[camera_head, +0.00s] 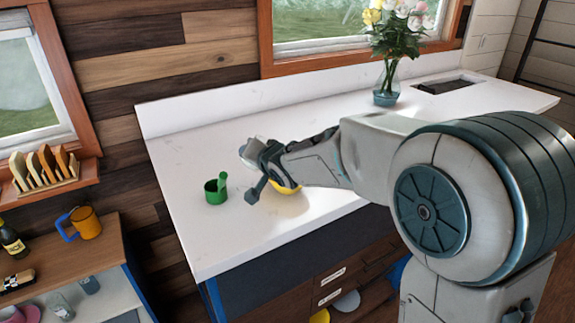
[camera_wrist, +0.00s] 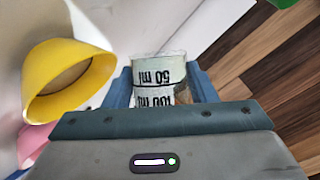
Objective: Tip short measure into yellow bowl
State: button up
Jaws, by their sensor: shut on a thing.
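My gripper (camera_head: 258,166) is above the white counter (camera_head: 185,150). In the wrist view my gripper (camera_wrist: 160,82) has its two blue fingers shut on a clear measure (camera_wrist: 158,68), marked "50 ml" and "100 ml"; the marks read upside down there. Something brownish shows at its right side; I cannot tell if it is the contents. In the head view the measure (camera_head: 248,150) shows only as a pale shape at the gripper's end. The yellow bowl (camera_head: 288,190) is mostly hidden behind my arm. In the wrist view the bowl (camera_wrist: 40,85) is left of the measure, apart from it.
A green cup (camera_head: 215,195) with a green handle sticking up stands left of my gripper. A vase of flowers (camera_head: 386,90) stands at the back right by a dark sink (camera_head: 448,86). A pink thing (camera_wrist: 32,142) shows beside the bowl. The counter's left back is clear.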

jog(key=shift+d+r+m+y+p, duration=0.15)
jog(key=shift+r+m+y+p, duration=0.2)
jog(key=shift+p, duration=1.4)
jog(key=shift+f+m+g+y+p, duration=0.3)
jog(key=shift+f+m+y+p, duration=0.7)
jog(key=shift+p, duration=0.7)
jog(key=shift+w+d+r+m+y+p, duration=0.1)
jog(key=shift+r+m+y+p, duration=0.15)
jog(key=shift+r+m+p, duration=0.55)
dwell(0.8)
jog(key=shift+w+d+f+m+y+p, duration=0.2)
jog(key=shift+d+f+m+y+p, duration=0.1)
jog(key=shift+d+p, duration=0.25)
jog(key=shift+w+d+f+m+y+p, duration=0.2)
jog(key=shift+d+m+p, duration=0.1)
jog(key=shift+p, duration=0.45)
jog(key=shift+d+r+m+y+p, duration=0.1)
jog(key=shift+r+m+y+p, duration=0.25)
jog(key=shift+p, duration=0.55)
jog(key=shift+w+d+m, duration=0.1)
jog(key=shift+m, duration=0.2)
dwell(0.5)
